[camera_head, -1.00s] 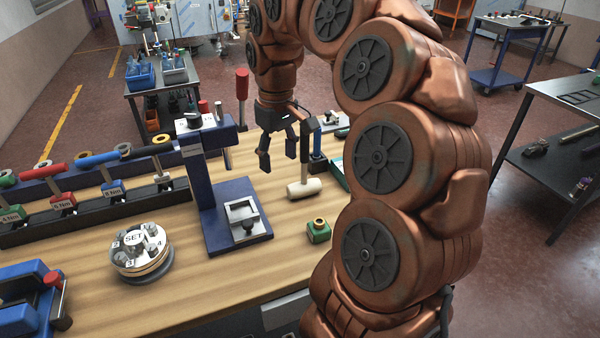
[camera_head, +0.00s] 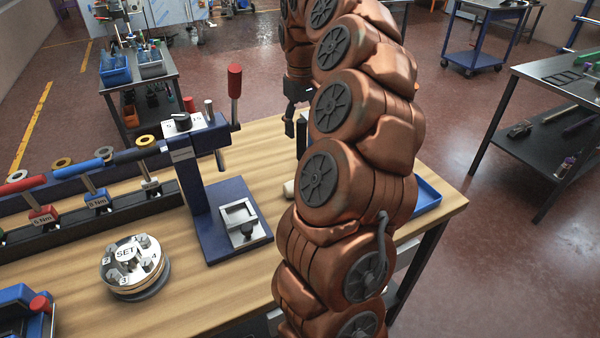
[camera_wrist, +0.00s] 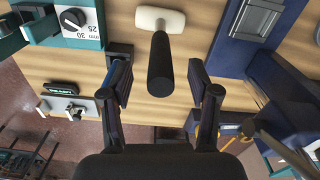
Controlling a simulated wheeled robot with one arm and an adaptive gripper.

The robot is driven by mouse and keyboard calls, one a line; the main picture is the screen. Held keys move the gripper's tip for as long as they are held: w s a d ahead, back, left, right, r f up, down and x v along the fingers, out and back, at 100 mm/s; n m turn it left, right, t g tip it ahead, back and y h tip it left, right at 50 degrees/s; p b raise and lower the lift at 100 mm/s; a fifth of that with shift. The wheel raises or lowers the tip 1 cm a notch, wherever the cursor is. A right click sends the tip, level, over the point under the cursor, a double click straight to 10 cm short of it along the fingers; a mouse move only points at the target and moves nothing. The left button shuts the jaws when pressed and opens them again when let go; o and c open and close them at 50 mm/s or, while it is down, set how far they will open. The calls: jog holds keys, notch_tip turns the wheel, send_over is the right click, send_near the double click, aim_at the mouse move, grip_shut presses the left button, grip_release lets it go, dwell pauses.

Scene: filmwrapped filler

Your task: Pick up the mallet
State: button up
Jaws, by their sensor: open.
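The mallet has a pale head and a black handle. In the head view only a bit of its pale head (camera_head: 289,189) shows on the wooden bench, the rest hidden behind my arm. In the wrist view the head (camera_wrist: 160,19) lies at the top and the black handle (camera_wrist: 160,72) points toward my gripper. My gripper (camera_wrist: 158,78) is open, with one finger on each side of the handle's end and gaps on both sides. In the head view my gripper (camera_head: 296,130) is partly hidden by my arm, above the bench's far part.
A blue press-like stand (camera_head: 228,220) is just left of the mallet. A round SET dial (camera_head: 133,266) and a rack of torque drivers (camera_head: 95,205) are farther left. A blue tray (camera_head: 427,196) is at the bench's right edge. Bare bench (camera_head: 215,300) lies in front.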

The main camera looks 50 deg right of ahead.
aim_at(302, 143)
jog(key=shift+f+p, duration=1.3)
jog(key=shift+f, duration=1.7)
jog(key=shift+c, duration=0.3)
grip_shut()
